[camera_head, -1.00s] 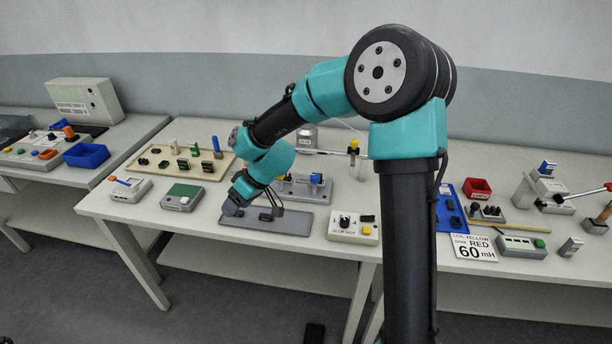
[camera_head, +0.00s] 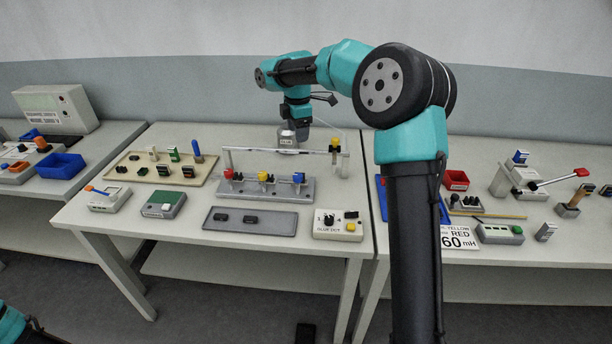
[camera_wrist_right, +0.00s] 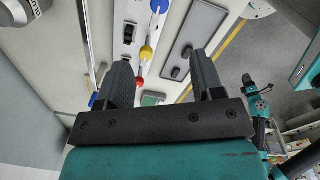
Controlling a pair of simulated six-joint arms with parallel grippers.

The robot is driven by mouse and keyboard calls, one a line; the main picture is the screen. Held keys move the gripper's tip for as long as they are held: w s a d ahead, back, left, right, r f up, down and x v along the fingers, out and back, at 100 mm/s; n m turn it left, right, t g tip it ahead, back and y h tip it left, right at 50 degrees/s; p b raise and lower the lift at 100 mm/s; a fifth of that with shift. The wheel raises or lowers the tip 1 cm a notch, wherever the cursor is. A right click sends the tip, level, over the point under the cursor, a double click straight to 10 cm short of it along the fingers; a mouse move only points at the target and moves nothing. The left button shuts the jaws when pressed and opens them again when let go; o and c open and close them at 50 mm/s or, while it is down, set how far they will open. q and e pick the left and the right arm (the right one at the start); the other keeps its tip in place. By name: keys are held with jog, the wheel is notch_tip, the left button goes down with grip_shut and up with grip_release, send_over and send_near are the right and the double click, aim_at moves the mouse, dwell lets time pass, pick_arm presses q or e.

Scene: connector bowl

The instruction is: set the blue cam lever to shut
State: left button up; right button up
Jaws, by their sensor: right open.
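A blue lever (camera_head: 197,151) stands upright at the back right of the beige connector board (camera_head: 132,174). A blue piece (camera_wrist_right: 93,100) also shows beside the left finger in the right wrist view; I cannot tell if it is the same lever. A separate blue-topped part (camera_head: 299,178) sits at the right end of the grey fixture. My right gripper (camera_head: 291,128) points down behind the fixture's rail, right of the blue lever and apart from it. In the right wrist view, its fingers (camera_wrist_right: 163,82) are apart with nothing between them. My left gripper is out of view.
A white rail (camera_head: 305,152) spans above the grey fixture (camera_head: 270,191), which carries red and yellow parts. A labelled grey pot (camera_head: 287,142) stands close to my right gripper. A grey tray (camera_head: 230,224) with black connectors and a dial box (camera_head: 338,225) lie in front.

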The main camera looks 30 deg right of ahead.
jog(key=shift+a+f, duration=0.1)
send_near(297, 175)
notch_tip(297, 175, down, 10)
jog(key=shift+w, duration=0.1)
dwell(0.8)
jog(key=shift+c, duration=0.2)
jog(key=c, duration=0.9)
